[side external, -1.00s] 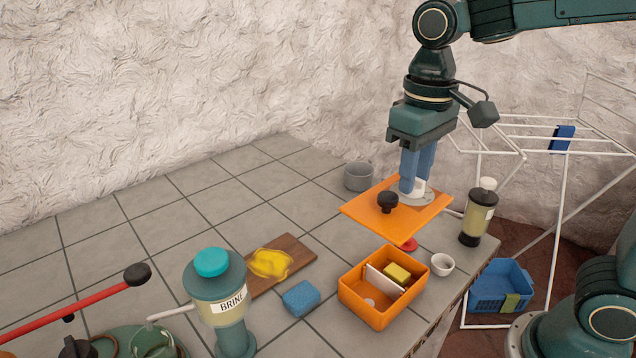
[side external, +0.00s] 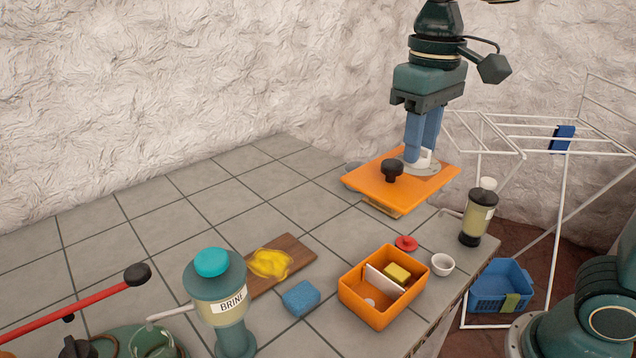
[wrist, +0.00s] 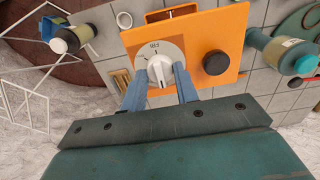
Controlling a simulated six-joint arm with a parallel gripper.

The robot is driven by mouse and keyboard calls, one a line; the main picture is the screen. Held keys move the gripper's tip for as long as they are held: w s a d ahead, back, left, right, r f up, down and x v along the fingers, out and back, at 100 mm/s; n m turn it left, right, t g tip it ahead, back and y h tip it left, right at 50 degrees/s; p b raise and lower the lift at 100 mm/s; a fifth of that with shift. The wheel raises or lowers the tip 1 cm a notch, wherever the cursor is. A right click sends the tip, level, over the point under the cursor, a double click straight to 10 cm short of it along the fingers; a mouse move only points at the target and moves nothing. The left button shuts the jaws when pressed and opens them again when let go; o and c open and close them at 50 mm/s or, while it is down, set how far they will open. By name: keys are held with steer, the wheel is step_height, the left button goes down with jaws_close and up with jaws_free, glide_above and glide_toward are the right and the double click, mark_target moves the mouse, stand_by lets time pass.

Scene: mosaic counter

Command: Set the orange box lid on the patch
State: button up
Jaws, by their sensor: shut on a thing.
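The orange box lid (side external: 420,184) is a flat square panel with a black round knob (side external: 391,170) and a white dial knob (wrist: 160,71) on a pale disc. My gripper (side external: 416,158) is shut on the white knob and holds the lid roughly level; its height above the counter is hard to judge. A tan edge (side external: 397,209) shows under the lid's front side. A tan slatted piece (wrist: 122,79) shows beside the lid in the wrist view. I cannot tell whether either is the patch; the lid hides the counter below it.
The open orange box (side external: 376,315) holds a divider and a yellow block. A red lid (side external: 405,243), white bowl (side external: 442,264) and dark-capped jar (side external: 478,218) stand nearby. A blue sponge (side external: 301,298) and wooden board (side external: 300,253) lie further left. The left-back counter is clear.

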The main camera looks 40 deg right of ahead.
steer(key=shift+w, duration=0.1)
steer(key=shift+w+d+f, duration=0.1)
steer(key=shift+w+f, duration=0.2)
steer(key=shift+w, duration=0.2)
steer(key=w+d+f, duration=0.4)
steer(key=w+f, duration=0.3)
steer(key=w, duration=0.1)
steer(key=w+d+f, duration=0.4)
steer(key=w+f, duration=0.3)
steer(key=f, duration=0.1)
steer(key=shift+w+d, duration=0.2)
steer(key=shift+w, duration=0.2)
steer(key=shift+f, duration=0.25)
steer(key=shift+f, duration=3.35)
steer(key=shift+f, duration=0.9)
steer(key=o, duration=1.1)
